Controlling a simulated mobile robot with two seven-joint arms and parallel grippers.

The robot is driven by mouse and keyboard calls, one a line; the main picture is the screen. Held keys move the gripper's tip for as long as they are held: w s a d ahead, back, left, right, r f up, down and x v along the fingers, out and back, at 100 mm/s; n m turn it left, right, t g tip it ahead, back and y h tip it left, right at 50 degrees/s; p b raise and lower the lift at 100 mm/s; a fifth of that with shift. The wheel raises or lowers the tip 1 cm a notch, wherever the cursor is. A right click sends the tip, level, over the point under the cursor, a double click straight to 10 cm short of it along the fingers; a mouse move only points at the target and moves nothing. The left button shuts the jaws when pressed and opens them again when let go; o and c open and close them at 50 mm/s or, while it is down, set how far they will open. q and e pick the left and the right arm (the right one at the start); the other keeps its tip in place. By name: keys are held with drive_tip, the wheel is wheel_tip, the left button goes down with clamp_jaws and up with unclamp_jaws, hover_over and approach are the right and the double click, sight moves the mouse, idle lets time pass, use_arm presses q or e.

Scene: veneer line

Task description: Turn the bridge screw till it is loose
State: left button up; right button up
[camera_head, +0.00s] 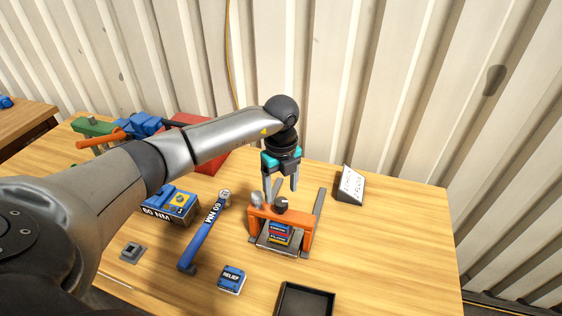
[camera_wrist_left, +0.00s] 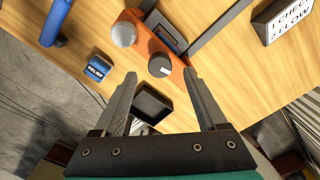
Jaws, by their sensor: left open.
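An orange bridge (camera_head: 290,218) stands over a small stack of coloured blocks (camera_head: 279,233) on a grey plate. On top of the bridge are a round silver knob (camera_head: 257,199) and a dark knob (camera_head: 281,203). In the left wrist view the dark knob (camera_wrist_left: 160,66) has a white mark and appears between the fingertips, with the silver knob (camera_wrist_left: 124,34) to its left. I cannot tell which knob is the bridge screw. My left gripper (camera_head: 281,189) points down, open and empty, just above the bridge. My right gripper is not in view.
A blue wrench (camera_head: 206,232), a 60 NM box (camera_head: 171,204) and a RELIEF box (camera_head: 231,279) lie left of the bridge. A black tray (camera_head: 306,300) is at the front. A sign (camera_head: 350,184) stands behind to the right. The table's right side is clear.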

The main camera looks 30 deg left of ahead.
sight(281, 201)
use_arm(q)
wheel_tip(281, 201, up, 12)
drive_tip(key=b, duration=0.1)
drive_tip(key=shift+f, duration=0.15)
idle(0.5)
